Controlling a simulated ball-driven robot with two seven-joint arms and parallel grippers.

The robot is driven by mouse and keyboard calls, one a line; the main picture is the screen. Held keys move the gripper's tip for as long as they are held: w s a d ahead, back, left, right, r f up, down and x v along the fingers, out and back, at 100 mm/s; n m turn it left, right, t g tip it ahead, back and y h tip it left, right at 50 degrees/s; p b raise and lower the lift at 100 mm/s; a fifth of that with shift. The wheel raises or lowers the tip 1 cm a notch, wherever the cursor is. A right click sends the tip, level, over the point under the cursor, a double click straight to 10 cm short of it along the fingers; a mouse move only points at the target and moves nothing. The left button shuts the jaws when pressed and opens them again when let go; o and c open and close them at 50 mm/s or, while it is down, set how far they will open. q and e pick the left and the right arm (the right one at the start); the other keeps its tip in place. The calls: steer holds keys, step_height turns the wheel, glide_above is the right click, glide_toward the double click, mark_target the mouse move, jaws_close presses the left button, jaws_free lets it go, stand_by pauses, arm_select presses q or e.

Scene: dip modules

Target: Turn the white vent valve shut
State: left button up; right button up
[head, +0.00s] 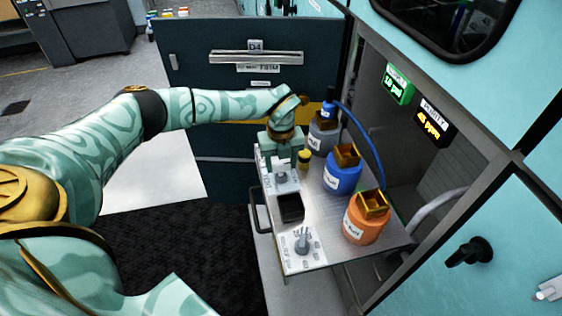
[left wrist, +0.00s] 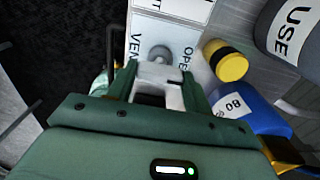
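The vent valve (head: 283,179) sits on a white plate at the far left end of a metal shelf. In the left wrist view its round grey hub (left wrist: 160,53) shows between printed words that read "VENT" and "OPEN". My left gripper (head: 284,160) points down just behind the valve in the head view. In the wrist view its two green fingers (left wrist: 157,78) stand apart, on either side of a pale piece just below the hub. I cannot tell whether they press on it. My right gripper is not in view.
A grey bottle (head: 322,138), a blue bottle (head: 342,178) and an orange bottle (head: 364,220) stand right of the valve. A small yellow-and-black piece (left wrist: 229,64) is close by my gripper.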

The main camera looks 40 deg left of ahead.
arm_select(q)
steer(key=shift+r, duration=0.1)
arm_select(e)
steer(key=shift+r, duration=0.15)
arm_select(q)
steer(key=shift+r+m+p, duration=0.1)
steer(key=shift+m+p, duration=0.6)
steer(key=shift+m, duration=0.2)
steer(key=m+p, duration=0.1)
steer(key=m, duration=0.1)
steer(key=shift+m+p, duration=0.3)
steer(key=m+p, duration=0.2)
steer(key=m, duration=0.7)
steer(key=shift+m+p, duration=0.35)
steer(key=shift+m, duration=0.05)
steer(key=shift+w+m, duration=0.1)
steer(key=shift+m, duration=1.8)
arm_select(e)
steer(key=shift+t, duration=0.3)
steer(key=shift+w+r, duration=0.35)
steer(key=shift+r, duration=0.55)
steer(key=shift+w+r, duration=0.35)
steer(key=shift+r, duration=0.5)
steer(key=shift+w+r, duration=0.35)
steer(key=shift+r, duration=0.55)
arm_select(q)
steer(key=o, duration=1)
